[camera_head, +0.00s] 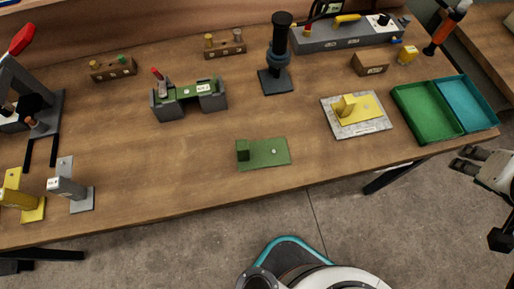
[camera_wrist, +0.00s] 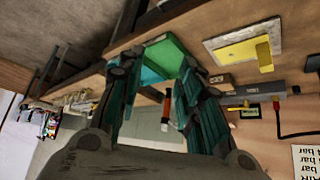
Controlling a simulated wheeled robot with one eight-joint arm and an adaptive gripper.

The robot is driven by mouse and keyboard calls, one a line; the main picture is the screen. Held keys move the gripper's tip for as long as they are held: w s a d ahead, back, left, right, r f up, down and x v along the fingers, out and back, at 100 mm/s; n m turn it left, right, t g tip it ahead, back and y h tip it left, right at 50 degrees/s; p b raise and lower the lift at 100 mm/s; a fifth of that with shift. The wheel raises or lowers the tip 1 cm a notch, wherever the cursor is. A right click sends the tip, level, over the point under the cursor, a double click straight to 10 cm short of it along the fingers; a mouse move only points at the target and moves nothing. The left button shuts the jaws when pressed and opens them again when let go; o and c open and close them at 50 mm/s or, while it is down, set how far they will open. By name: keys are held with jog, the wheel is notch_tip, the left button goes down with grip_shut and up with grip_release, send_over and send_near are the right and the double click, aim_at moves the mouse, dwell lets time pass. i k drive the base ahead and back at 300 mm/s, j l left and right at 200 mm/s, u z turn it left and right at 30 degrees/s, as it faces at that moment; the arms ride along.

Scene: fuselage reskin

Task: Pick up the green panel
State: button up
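The green panel (camera_head: 265,153) lies flat on the wooden table near its front edge, in the middle of the head view. It has a raised block at its left end and a small light spot on its right part. My gripper (camera_head: 467,160) is at the right of the head view, beyond the table's front edge and well apart from the panel. In the wrist view my gripper (camera_wrist: 157,68) has its fingers spread, with nothing held between them. I cannot make out the green panel in the wrist view.
A yellow panel on a grey plate (camera_head: 357,128) lies right of the green panel. Green (camera_head: 426,135) and teal (camera_head: 490,118) trays sit at the table's right end. A green-topped grey fixture (camera_head: 190,112) and black upright tool (camera_head: 278,78) stand behind. Bare table surrounds the panel.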

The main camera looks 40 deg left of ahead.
aim_at(272, 152)
jog(key=k+u, duration=0.1)
jog(key=u, duration=0.7)
jog(key=k+j+u, duration=0.1)
jog(key=u, duration=0.35)
jog(key=j+u, duration=0.1)
jog(key=u, duration=0.3)
jog(key=k+l, duration=1.05)
jog(key=i, duration=0.2)
jog(key=k, duration=0.25)
jog(key=l+u, duration=0.05)
